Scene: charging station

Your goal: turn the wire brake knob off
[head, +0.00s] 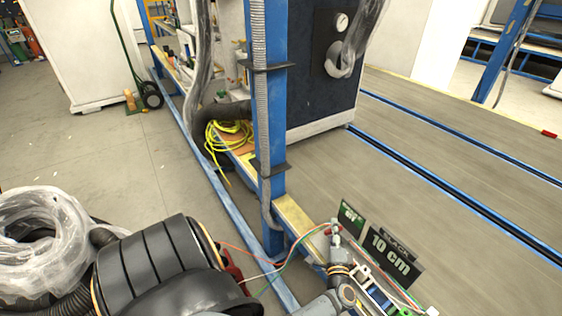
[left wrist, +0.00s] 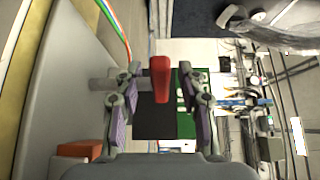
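A red knob (left wrist: 160,80) stands upright in the left wrist view, and I take it for the wire brake knob. My left gripper (left wrist: 159,92) is open there, with one finger on each side of the red knob. Gaps show between the knob and both fingers. Whether the fingertips reach level with it in depth is hard to tell. In the head view my left gripper (head: 336,243) is small at the bottom centre, beside coloured wires, and the knob is not clear. My right gripper is not in view.
A blue post (head: 272,120) rises in the middle of the head view. A black 10 cm sign (head: 392,257) is close to the right of my left gripper. A large black ribbed cylinder (head: 150,262) fills the lower left. Open floor (head: 450,215) lies to the right.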

